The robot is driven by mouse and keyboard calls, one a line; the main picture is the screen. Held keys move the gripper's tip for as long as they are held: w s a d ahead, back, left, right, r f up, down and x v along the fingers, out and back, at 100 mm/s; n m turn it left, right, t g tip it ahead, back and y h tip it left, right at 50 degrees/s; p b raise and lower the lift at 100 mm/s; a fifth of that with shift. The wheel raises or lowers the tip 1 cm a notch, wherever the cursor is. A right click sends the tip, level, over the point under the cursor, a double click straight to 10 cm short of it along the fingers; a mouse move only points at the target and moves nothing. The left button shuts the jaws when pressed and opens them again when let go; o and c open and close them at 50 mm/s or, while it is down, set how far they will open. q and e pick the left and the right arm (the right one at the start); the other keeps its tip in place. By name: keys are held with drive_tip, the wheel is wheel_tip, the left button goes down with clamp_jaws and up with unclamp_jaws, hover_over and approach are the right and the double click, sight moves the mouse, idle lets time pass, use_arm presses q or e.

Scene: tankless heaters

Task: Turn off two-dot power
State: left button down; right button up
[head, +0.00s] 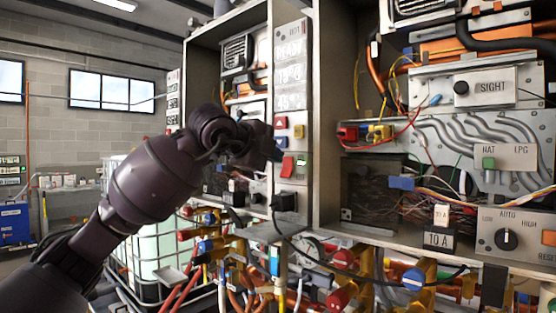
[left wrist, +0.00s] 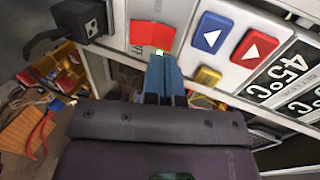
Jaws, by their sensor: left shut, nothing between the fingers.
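A red rocker switch (head: 287,166) is on the grey control panel of the middle heater, below the small coloured buttons. It also shows at the top of the left wrist view (left wrist: 153,33), with a small lit green spot at its edge. No dot marks can be made out on it. My left gripper (head: 276,154) is just left of the switch in the head view. In the left wrist view its blue fingers (left wrist: 163,74) are together and empty, with tips close to the switch's lower edge; contact cannot be told. My right gripper is not in view.
A yellow button (left wrist: 207,75), a blue arrow button (left wrist: 211,33) and a red arrow button (left wrist: 254,48) sit beside the switch. A black plug (head: 284,201) with a cable sticks out below it. Pipes and valves (head: 414,279) crowd the space under the heaters.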

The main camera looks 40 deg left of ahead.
use_arm(q)
drive_tip(key=r+v, duration=0.2)
drive_tip(key=v, duration=0.8)
drive_tip(key=shift+w, duration=0.25)
